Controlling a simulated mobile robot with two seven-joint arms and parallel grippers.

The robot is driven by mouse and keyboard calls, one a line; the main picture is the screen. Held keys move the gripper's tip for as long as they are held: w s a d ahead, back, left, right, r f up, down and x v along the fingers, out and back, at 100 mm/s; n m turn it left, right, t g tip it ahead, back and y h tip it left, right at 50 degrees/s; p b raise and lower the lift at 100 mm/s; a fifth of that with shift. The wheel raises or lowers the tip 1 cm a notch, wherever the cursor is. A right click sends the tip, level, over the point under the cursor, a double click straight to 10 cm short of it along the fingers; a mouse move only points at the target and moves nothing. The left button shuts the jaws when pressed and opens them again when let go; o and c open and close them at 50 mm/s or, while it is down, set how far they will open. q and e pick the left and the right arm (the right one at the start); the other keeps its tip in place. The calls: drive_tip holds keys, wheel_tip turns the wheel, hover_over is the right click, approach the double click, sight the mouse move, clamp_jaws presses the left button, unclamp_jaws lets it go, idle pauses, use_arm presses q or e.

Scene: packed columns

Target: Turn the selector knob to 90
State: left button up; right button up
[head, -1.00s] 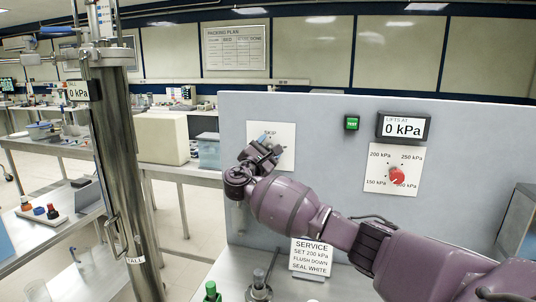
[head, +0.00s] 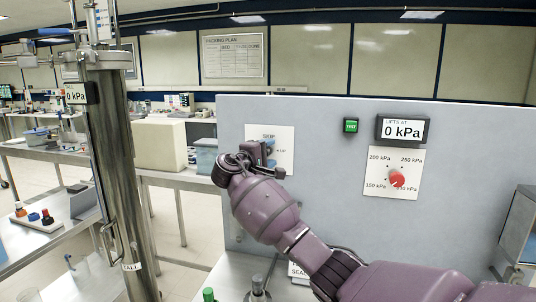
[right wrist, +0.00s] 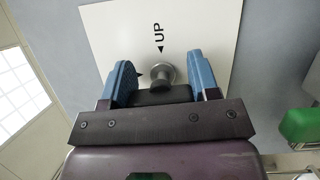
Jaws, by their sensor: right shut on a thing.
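The selector plate (head: 284,135) is a white card on the grey panel, partly behind my right gripper (head: 268,152). In the right wrist view the plate (right wrist: 205,30) carries the word UP and a small arrow. The selector knob (right wrist: 160,75) shows there as a round grey metal piece with a dark bar below it. The blue fingers of my right gripper (right wrist: 160,82) stand on both sides of it, shut on the knob. The knob's exact angle is hard to read. My left gripper is not in view.
A red pressure knob (head: 397,180) sits on another white plate at the right, under a 0 kPa display (head: 402,129). A green button (head: 351,125) is beside it. A tall metal column (head: 118,170) stands at the left. My arm covers most of the service card (head: 298,270).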

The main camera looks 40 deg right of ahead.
drive_tip(key=shift+f+m, duration=0.2)
drive_tip(key=shift+m, duration=0.2)
drive_tip(key=o, duration=0.9)
drive_tip(key=shift+r, duration=0.1)
drive_tip(key=v, duration=1.1)
drive_tip(key=shift+r+b, duration=0.15)
drive_tip(key=shift+b, duration=0.15)
